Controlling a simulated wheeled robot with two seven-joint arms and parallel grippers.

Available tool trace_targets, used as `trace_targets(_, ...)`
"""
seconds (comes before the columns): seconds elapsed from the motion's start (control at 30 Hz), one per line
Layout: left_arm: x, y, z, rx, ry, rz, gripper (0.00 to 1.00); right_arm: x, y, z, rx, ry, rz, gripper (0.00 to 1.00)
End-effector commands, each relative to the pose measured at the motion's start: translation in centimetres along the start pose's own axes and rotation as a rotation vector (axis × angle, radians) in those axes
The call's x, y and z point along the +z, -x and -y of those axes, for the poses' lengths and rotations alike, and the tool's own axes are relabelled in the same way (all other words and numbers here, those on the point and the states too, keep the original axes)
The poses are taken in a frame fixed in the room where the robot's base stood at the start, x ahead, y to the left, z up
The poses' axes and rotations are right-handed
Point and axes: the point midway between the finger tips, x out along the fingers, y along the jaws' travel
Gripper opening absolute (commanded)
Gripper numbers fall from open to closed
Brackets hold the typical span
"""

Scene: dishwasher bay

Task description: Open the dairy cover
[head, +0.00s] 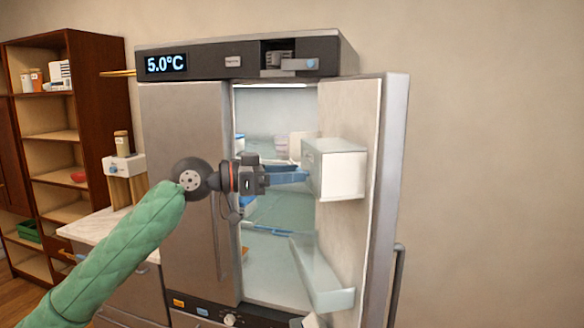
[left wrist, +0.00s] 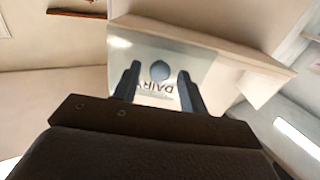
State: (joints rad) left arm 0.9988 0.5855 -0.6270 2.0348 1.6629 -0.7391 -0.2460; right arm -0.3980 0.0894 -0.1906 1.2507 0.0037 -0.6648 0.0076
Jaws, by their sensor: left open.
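The dairy cover (left wrist: 142,62) is a pale, translucent panel with "DAIRY" lettering and a round blue-grey knob (left wrist: 159,70) in the left wrist view. In the head view the dairy box (head: 338,172) is a white bin on the inside of the open right fridge door, and its cover looks shut. My left gripper (head: 305,177) reaches across the fridge opening to the box's left side. In the left wrist view my left gripper (left wrist: 157,78) is open, its two fingers on either side of the knob. I cannot tell whether they touch it. My right gripper is not in view.
The fridge door (head: 394,180) stands open at the right, with a clear lower door bin (head: 322,275) under the dairy box. The left fridge door (head: 185,190) is shut. A wooden shelf unit (head: 110,150) and a pale counter (head: 95,228) stand at the left.

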Motion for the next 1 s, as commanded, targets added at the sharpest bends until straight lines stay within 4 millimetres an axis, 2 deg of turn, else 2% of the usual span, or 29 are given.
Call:
trace_targets(0.17,0.0,-0.7,0.0,0.000,0.000,0.001,0.43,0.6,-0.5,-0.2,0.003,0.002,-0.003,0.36)
trace_targets(0.47,0.1,-0.8,0.0,0.000,0.000,0.001,0.43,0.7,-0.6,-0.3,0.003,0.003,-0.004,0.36)
trace_targets(0.6,0.1,-0.8,0.0,0.000,0.000,0.001,0.15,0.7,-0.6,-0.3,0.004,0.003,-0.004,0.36)
trace_targets(0.7,0.0,-0.8,0.0,0.000,0.000,0.001,0.00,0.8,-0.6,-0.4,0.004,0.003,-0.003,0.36)
trace_targets(0.93,0.1,-0.8,0.5,-0.002,0.000,0.000,0.00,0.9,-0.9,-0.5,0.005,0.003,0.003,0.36)
trace_targets(1.0,0.2,-0.8,1.2,-0.003,-0.002,0.000,0.00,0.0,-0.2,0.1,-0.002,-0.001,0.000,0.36)
